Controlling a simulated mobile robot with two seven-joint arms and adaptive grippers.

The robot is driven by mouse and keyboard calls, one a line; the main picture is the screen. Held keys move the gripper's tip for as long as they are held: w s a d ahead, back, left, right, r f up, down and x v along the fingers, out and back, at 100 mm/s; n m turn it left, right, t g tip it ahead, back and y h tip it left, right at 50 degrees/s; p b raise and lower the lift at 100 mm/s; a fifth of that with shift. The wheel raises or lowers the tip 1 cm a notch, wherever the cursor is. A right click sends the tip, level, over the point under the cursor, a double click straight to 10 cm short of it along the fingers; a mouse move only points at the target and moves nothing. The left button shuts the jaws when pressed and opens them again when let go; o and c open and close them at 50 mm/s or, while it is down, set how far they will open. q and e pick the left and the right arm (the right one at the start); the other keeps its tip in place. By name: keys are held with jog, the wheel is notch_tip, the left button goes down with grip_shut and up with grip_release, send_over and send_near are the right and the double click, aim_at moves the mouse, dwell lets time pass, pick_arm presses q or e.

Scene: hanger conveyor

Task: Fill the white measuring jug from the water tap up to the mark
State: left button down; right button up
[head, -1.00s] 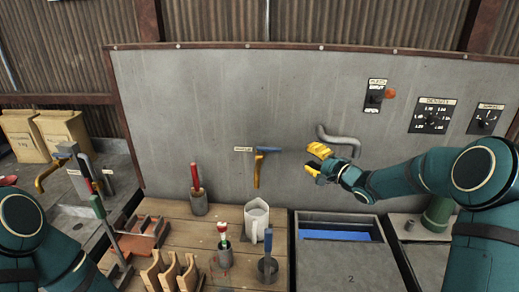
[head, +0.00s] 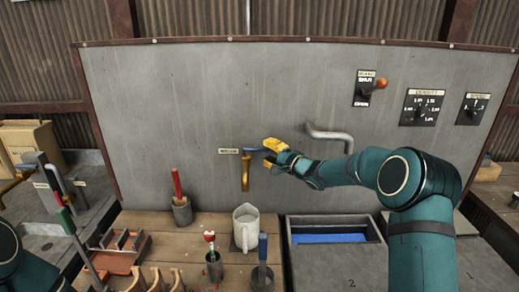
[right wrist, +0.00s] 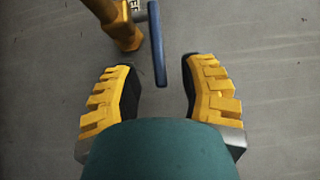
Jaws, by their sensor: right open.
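The white measuring jug (head: 246,228) stands upright on the wooden bench, below the water tap; its fill level cannot be made out. The brass tap (head: 245,172) comes out of the grey wall panel and has a blue lever (head: 257,150) pointing right. My right gripper (head: 271,152) is at the lever's right end in the head view. In the right wrist view the gripper (right wrist: 160,92) is open, its yellow fingers spread, with the end of the blue lever (right wrist: 158,45) between and just beyond them. My left gripper is not in view.
Several tools in holders stand around the jug, including a red-handled one (head: 177,183) and a blue-handled one (head: 262,250). A grey bin (head: 335,268) is right of the jug. A bent grey pipe (head: 330,134) sticks out right of the tap.

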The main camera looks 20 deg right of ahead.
aim_at(261, 148)
jog(key=shift+x, duration=2.15)
grip_shut()
